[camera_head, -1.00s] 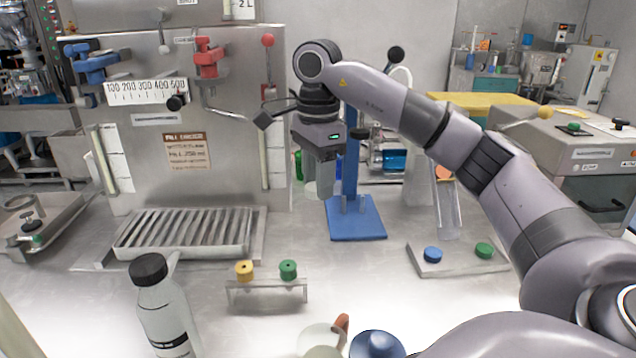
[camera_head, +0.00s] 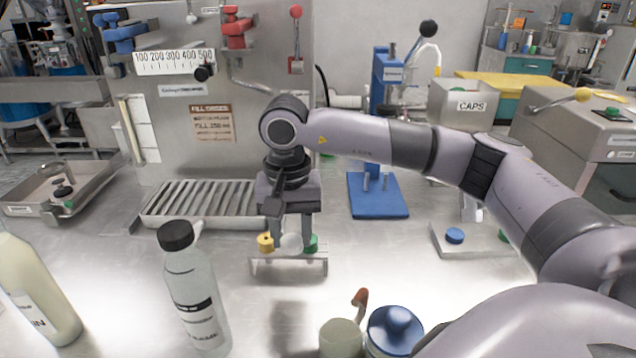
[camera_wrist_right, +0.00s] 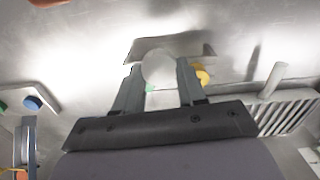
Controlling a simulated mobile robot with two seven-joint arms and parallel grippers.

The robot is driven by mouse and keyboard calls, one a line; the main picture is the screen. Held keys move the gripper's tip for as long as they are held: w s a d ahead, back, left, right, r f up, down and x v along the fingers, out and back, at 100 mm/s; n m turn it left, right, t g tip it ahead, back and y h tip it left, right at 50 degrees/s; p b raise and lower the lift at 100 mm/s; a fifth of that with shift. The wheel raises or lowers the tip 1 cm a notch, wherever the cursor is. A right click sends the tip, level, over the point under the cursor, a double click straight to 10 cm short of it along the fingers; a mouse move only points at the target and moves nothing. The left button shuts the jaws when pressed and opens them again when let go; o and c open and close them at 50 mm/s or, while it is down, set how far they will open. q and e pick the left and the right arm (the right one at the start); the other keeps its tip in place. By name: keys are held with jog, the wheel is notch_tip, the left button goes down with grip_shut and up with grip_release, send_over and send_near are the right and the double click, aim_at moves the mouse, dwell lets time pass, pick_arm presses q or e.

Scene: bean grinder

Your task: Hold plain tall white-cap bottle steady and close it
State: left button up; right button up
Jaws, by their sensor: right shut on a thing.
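My right gripper (camera_head: 291,238) points down over the small clear rack (camera_head: 290,266). Its fingers are shut on a round white cap (camera_head: 291,243), between the yellow and green caps. The white cap also shows between the fingertips in the right wrist view (camera_wrist_right: 160,67); I cannot tell whether it still touches the rack. A tall cream bottle (camera_head: 38,300), its label ending in "IN", stands at the left edge with its top cut off. A clear bottle (camera_head: 195,300) with a black cap stands right of it. My left gripper is out of view.
The yellow cap (camera_head: 265,242) and green cap (camera_head: 311,243) are close beside my fingers. A blue-lidded container (camera_head: 394,330) stands at the front. A blue press stand (camera_head: 378,195) and a plate with a blue cap (camera_head: 455,236) are to the right. The ribbed grate (camera_head: 200,205) lies behind.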

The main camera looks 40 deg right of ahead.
jog(key=s+a+f+n, duration=0.1)
jog(key=a+n, duration=0.1)
jog(key=s+a+f+n, duration=0.1)
jog(key=a+f+n, duration=0.1)
jog(key=s+a+f+n, duration=0.1)
jog(key=a+n, duration=0.1)
jog(key=n, duration=0.1)
jog(key=shift+s+f, duration=0.15)
jog(key=shift+f, duration=0.25)
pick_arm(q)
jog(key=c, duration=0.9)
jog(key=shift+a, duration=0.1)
pick_arm(e)
jog(key=shift+s+a, duration=0.1)
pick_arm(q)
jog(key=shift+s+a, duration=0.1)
pick_arm(e)
jog(key=shift+s, duration=0.1)
